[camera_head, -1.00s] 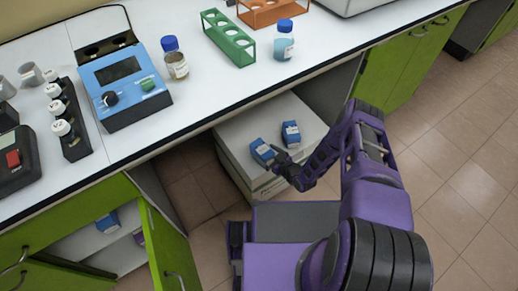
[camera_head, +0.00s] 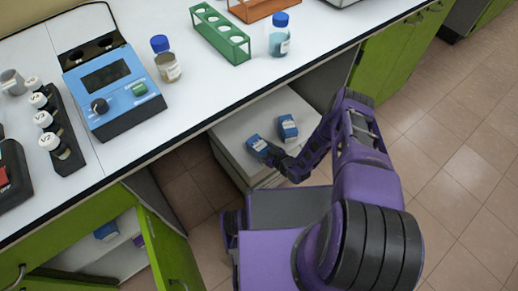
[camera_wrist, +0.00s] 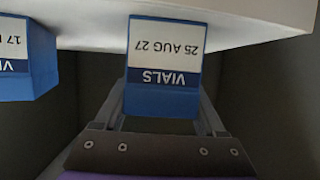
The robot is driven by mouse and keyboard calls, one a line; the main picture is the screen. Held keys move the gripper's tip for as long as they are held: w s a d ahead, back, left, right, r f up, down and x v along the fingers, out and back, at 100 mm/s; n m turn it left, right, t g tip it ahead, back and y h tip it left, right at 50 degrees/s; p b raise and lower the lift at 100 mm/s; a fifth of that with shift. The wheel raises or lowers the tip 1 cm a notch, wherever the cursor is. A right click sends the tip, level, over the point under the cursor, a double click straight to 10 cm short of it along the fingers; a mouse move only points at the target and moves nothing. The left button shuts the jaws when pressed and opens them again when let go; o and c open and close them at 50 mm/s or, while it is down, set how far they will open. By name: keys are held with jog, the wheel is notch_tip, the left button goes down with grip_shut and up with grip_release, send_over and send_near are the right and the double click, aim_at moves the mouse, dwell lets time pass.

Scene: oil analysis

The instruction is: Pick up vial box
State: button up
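A blue vial box (camera_head: 256,145) with a white label is at my gripper (camera_head: 272,158), over the low white cabinet under the counter. In the wrist view the vial box (camera_wrist: 163,60) appears upside down, reading "VIALS" and "25 AUG 27". My gripper's fingers (camera_wrist: 163,112) flank its two sides and look shut on it. Whether its base touches the cabinet top is not clear. A second, similar blue box (camera_head: 288,128) stands behind it to the right. It also shows at the left edge of the wrist view (camera_wrist: 25,60), partly cut off.
The white cabinet top (camera_head: 245,125) lies under the counter (camera_head: 200,100), whose edge overhangs it. On the counter are a blue instrument (camera_head: 112,85), bottles and a green rack (camera_head: 221,35). An open green cabinet door (camera_head: 165,245) stands at lower left. The tiled floor at right is clear.

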jog(key=c, duration=0.7)
grip_shut()
jog(key=shift+w+r, duration=0.1)
jog(key=shift+r, duration=0.05)
